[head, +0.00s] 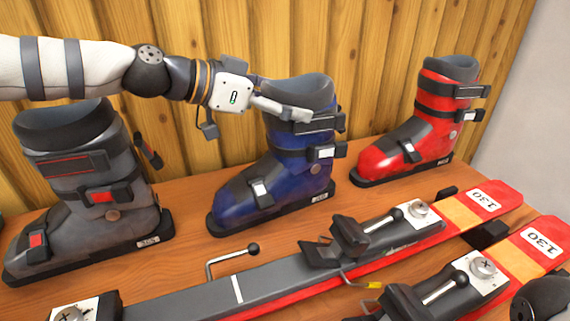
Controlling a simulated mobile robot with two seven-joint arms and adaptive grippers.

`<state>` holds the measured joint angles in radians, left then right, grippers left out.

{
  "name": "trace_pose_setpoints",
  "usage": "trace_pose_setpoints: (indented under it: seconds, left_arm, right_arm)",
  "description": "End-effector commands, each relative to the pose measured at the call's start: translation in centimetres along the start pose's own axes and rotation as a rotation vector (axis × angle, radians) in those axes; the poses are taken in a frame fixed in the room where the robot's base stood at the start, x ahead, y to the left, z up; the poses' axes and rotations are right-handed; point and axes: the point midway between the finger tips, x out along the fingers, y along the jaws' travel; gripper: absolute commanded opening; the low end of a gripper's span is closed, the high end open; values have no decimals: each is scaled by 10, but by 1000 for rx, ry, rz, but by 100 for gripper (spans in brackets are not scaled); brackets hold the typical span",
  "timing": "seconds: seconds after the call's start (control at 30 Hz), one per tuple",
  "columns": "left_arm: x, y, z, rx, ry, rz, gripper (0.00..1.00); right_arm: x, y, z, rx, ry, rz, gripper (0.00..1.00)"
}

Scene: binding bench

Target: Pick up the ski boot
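Three ski boots stand upright on the wooden bench in the head view: a grey boot (100,205) at left, a blue boot (285,165) in the middle and a red boot (420,130) at right. My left gripper (285,108) comes in from the left and is at the blue boot's upper cuff. A light grey finger lies across the cuff, just below its rim. The other finger is not clearly visible, so I cannot tell whether the gripper grips the cuff. The blue boot's sole appears to rest on the bench.
Two skis with bindings, a nearer one (515,268) and a farther one (463,215), lie across the front of the bench (190,262). A bent rod with a black knob (253,249) stands before the blue boot. A plank wall (370,50) rises close behind the boots.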

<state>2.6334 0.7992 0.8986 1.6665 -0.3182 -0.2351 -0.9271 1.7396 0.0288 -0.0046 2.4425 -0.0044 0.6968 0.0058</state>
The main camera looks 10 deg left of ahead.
Motion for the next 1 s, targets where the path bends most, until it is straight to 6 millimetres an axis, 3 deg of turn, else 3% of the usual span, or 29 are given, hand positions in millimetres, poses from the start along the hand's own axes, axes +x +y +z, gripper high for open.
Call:
trace_pose_setpoints:
  seconds: [0.03, 0.23, 0.57, 1.0]
  left_arm:
    - [0, 0, 0, 0, 0, 0, 68]
    - [0, 0, 0, 0, -1, 0, 23]
    - [-2, 0, -6, 3, 5, -2, 22]
    - [-26, 7, -43, 6, 8, -3, 22]
  right_arm:
    - [0, 0, 0, 0, 0, 0, 0]
    - [0, 0, 0, 0, 0, 0, 0]
    - [-1, 0, 0, 0, 1, 0, 0]
    - [-9, 0, -1, 0, 17, -1, 0]
